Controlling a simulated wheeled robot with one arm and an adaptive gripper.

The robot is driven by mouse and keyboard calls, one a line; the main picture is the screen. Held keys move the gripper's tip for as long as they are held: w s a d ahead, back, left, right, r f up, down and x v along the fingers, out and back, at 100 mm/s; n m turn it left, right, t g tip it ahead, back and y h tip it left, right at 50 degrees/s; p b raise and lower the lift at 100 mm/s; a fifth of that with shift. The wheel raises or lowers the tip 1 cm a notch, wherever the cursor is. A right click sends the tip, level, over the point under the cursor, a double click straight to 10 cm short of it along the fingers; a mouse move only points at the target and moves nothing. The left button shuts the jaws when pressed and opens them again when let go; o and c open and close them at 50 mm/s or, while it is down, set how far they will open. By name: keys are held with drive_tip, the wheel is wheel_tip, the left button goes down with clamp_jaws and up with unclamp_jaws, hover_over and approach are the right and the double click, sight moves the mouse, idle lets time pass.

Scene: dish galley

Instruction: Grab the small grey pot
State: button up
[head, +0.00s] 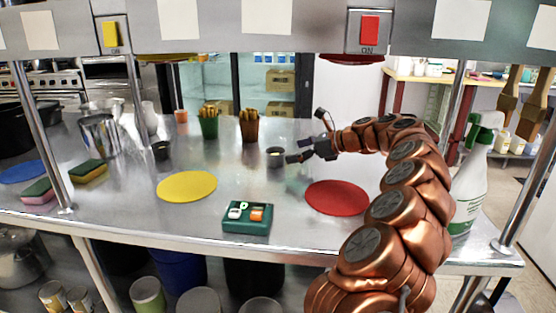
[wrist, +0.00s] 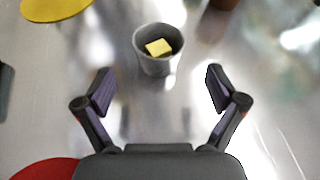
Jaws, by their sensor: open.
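The small grey pot (head: 276,160) stands upright on the steel counter, left of my gripper (head: 299,150) in the head view. In the wrist view the grey pot (wrist: 157,66) is a tapered cup with a yellow block (wrist: 158,47) inside. My gripper (wrist: 160,88) is open and empty there. Its two fingers are spread wide, and the pot lies ahead of them, roughly centred between them. I see no contact with the pot.
A yellow disc (head: 186,186) and a red disc (head: 337,197) lie on the counter. A green tray (head: 247,228) sits near the front edge. Green (head: 208,128) and brown (head: 250,133) cups stand behind the pot. A darker small cup (head: 161,151) stands left. A spray bottle (head: 471,190) stands right.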

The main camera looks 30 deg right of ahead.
sight(275, 153)
drive_tip(key=shift+r+b+x, duration=0.2)
drive_tip(key=shift+b+x, duration=0.4)
drive_tip(key=shift+x, duration=2.9)
drive_tip(key=shift+a, duration=0.15)
drive_tip(key=c, duration=1.3)
drive_tip(key=shift+r, duration=0.15)
